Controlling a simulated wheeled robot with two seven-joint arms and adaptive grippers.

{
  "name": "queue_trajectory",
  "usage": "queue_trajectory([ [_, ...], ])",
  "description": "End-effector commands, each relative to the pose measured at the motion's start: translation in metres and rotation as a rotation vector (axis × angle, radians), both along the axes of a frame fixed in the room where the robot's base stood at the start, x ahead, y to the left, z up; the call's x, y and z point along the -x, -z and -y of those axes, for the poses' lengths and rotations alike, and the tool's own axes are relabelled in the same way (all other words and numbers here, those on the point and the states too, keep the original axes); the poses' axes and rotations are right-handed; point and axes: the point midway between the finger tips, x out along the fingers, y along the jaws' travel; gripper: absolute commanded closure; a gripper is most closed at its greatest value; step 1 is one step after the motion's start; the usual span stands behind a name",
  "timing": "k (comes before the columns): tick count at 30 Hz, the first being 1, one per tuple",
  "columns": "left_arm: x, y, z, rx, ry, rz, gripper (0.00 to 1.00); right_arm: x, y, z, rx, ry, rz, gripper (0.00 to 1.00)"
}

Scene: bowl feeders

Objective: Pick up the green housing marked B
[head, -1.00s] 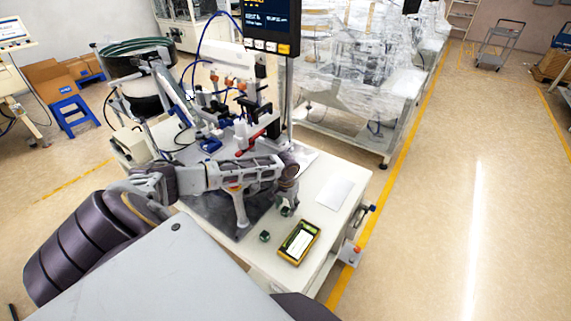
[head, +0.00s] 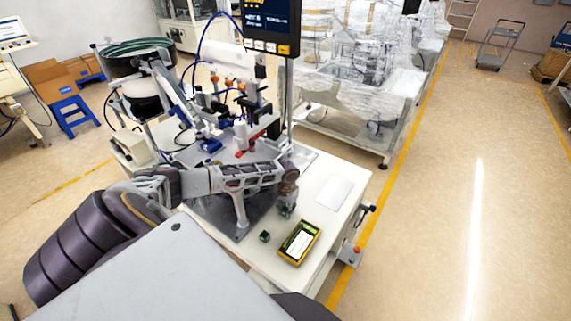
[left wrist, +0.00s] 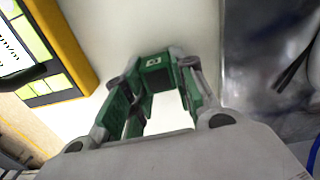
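My left gripper (head: 285,211) is low over the white table. In the left wrist view its two fingers (left wrist: 154,66) stand on either side of a green housing (left wrist: 155,80). The housing has a small pale label on its top face, and its letter is too small to read. The fingertips are close against its sides, and I cannot tell whether they press on it. In the head view the gripper mostly hides this housing. A second green housing (head: 264,236) stands on the table to the left, apart from the gripper. My right gripper is not in view.
A yellow-framed device (head: 298,243) lies on the table close to the gripper and shows in the left wrist view (left wrist: 72,40). A white sheet (head: 334,193) lies to the right. The feeder machine (head: 225,110) stands behind my left arm.

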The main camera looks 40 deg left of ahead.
Motion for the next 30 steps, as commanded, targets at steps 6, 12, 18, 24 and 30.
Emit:
queue_trajectory([
  [6,0.0,0.0,0.0,0.0,0.0,0.0,0.92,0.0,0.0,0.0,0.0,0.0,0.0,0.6],
  [12,0.0,-0.001,0.0,0.0,0.0,0.0,0.92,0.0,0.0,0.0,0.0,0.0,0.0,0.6],
  [18,0.0,-0.01,0.0,0.0,0.0,0.001,0.92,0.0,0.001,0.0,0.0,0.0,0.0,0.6],
  [24,0.0,-0.031,0.0,0.0,0.001,0.001,0.92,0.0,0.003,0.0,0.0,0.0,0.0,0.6],
  [30,-0.001,-0.061,0.0,0.0,0.0,0.002,0.92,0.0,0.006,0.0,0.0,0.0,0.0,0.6],
])
